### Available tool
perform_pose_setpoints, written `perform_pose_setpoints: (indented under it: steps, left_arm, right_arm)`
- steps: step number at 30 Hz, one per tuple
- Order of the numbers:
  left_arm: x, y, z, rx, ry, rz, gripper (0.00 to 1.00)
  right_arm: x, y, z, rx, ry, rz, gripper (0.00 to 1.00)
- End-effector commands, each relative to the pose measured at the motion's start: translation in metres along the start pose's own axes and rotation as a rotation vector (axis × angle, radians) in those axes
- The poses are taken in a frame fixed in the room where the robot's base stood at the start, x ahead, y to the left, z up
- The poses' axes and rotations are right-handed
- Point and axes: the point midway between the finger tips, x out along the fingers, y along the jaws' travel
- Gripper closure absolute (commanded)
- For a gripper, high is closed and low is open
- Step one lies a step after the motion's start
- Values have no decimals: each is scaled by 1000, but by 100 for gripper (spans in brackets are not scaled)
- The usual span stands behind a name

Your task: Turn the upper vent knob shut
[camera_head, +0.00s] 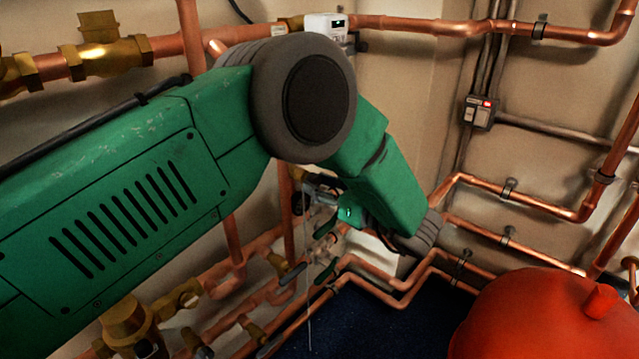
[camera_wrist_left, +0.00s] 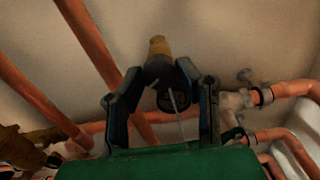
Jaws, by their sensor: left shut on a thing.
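My left arm, green with grey joints, crosses the head view from the left and ends in the left gripper (camera_head: 316,190) near the wall pipes. In the left wrist view, the gripper (camera_wrist_left: 163,78) is shut on a dark round knob (camera_wrist_left: 170,99) on a brass fitting (camera_wrist_left: 158,47), one black finger on each side. A thin pale line runs down from the knob. The arm and fingers hide much of the knob in the head view, and its turned position cannot be told. My right gripper is not in view.
Copper pipes (camera_head: 425,25) run along both walls. A brass valve (camera_head: 103,52) is at upper left, a white box (camera_head: 325,27) at top. A red rounded body (camera_head: 540,318) fills the lower right. Dark blue floor (camera_head: 375,325) shows below.

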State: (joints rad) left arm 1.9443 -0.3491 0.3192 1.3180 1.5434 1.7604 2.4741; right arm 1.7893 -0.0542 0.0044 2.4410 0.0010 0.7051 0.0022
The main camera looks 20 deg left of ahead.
Motion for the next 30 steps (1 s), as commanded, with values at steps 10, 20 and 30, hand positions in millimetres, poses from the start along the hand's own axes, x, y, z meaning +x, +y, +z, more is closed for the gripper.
perform_pose_setpoints:
  steps: [10,20,30]
  left_arm:
    - [6,-1,2,75,-2,5,99]
    - [6,-1,3,333,0,4,99]
    - [6,-1,4,656,-1,3,99]
  right_arm:
    - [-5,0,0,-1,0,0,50]
    - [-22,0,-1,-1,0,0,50]
    - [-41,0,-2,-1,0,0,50]
